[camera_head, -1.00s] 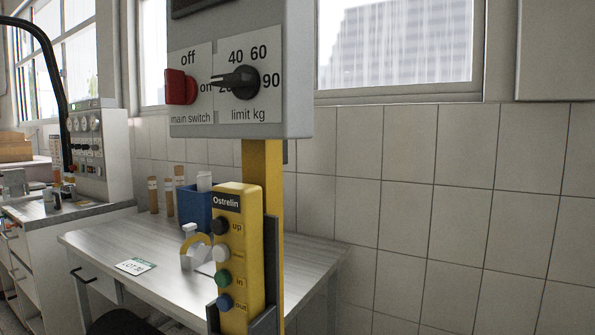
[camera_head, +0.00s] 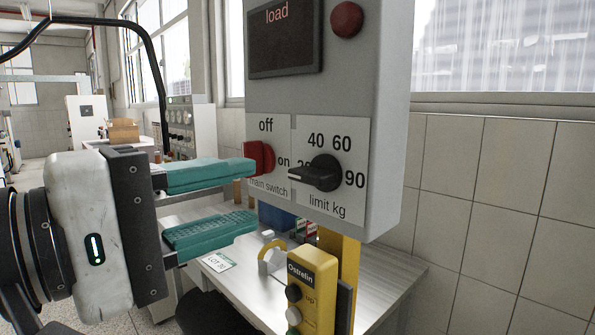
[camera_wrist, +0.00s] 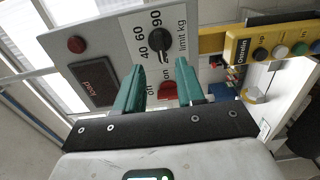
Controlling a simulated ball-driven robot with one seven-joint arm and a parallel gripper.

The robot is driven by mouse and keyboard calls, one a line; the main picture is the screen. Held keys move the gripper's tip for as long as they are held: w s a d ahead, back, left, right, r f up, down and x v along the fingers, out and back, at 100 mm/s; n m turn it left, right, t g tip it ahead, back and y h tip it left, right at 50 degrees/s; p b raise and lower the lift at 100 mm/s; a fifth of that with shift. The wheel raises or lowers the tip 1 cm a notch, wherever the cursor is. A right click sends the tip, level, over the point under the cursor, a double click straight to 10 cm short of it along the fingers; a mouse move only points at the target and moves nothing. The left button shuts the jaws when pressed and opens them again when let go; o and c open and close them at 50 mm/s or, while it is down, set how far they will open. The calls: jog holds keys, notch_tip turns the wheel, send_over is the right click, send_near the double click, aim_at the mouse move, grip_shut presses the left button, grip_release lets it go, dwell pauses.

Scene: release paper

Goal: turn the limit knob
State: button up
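The black limit knob (camera_head: 318,173) sits on a white scale marked 40, 60 and 90 on the grey control box (camera_head: 372,90). Its handle points left and covers part of the lowest number. The red main switch (camera_head: 258,159) is left of it. My gripper (camera_head: 251,194) has its two teal fingers spread wide, one above the other, with nothing between them. The fingertips are near the main switch, left of the knob and apart from the knob. In the wrist view the knob (camera_wrist: 163,45) shows beyond the open fingers (camera_wrist: 158,74), with the main switch (camera_wrist: 167,90) between them.
A yellow Ostrelin button box (camera_head: 313,290) hangs below the control box, in front of a grey table (camera_head: 385,285). A dark load display (camera_head: 284,40) and a red button (camera_head: 346,19) are above the knob. The tiled wall (camera_head: 500,190) at right is clear.

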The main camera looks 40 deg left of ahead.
aim_at(304, 179)
jog(key=w, duration=0.2)
jog(key=w+p, duration=0.1)
jog(key=w, duration=0.4)
jog(key=shift+w+d, duration=0.3)
jog(key=shift+w, duration=0.1)
grip_shut()
